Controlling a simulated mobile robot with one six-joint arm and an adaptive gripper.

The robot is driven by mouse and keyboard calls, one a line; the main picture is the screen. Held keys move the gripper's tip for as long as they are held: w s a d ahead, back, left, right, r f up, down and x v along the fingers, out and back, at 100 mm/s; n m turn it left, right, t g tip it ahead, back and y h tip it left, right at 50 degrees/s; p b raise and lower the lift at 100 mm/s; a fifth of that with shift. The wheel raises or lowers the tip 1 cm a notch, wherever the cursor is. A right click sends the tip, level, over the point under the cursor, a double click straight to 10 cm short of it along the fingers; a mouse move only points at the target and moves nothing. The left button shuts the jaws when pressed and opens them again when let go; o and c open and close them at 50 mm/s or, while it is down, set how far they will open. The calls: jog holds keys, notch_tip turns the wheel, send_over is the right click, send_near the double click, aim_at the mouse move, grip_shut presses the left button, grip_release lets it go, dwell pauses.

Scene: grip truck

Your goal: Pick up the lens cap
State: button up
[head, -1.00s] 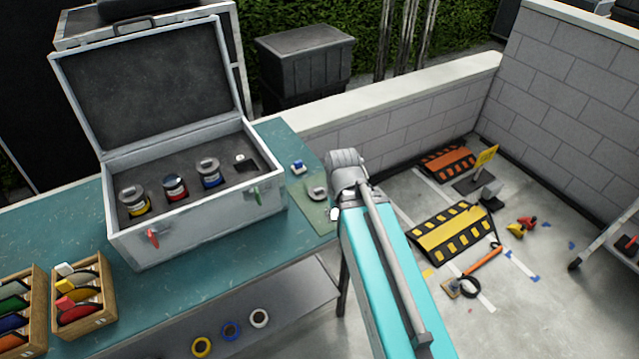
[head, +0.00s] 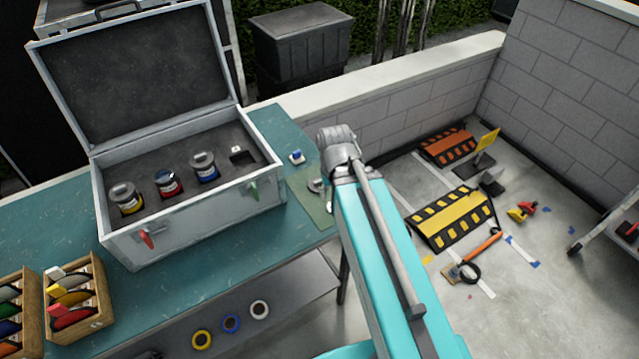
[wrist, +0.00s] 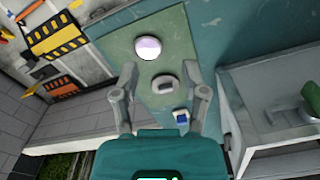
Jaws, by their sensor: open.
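A round grey piece with a dark bar across its middle, which looks like the lens cap (wrist: 165,84), lies on a green mat (wrist: 176,30) in the wrist view. It also shows in the head view (head: 315,185), partly hidden by my arm. My gripper (wrist: 163,73) is open and empty, with one finger on each side of the cap in the picture. How high the fingers are above the mat I cannot tell. In the head view my gripper is hidden behind my arm.
A pale glossy disc (wrist: 148,47) lies on the mat near the cap. A small blue and white piece (head: 297,157) lies by the mat. The open metal case (head: 200,221) with several jars stands left on the teal table (head: 190,250). A low block wall runs behind.

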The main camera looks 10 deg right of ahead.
jog(key=w+r+m+p, duration=0.1)
jog(key=w+m, duration=1.3)
jog(key=w, duration=0.1)
jog(key=shift+w+d+r, duration=0.25)
jog(key=shift+w, duration=0.15)
jog(key=b, duration=0.8)
send_over(318, 181)
jog(key=f, duration=0.8)
jog(key=shift+s+d+f, duration=0.1)
jog(key=shift+d+f, duration=0.25)
jog(key=shift+d, duration=0.05)
jog(key=f+b, duration=0.1)
jog(key=b, duration=0.1)
jog(key=f+b, duration=0.1)
jog(key=f, duration=0.1)
jog(key=shift+a+f+b, duration=0.25)
jog(key=shift+a+b, duration=0.15)
jog(key=shift+f+b, duration=0.8)
jog(key=shift+f, duration=0.05)
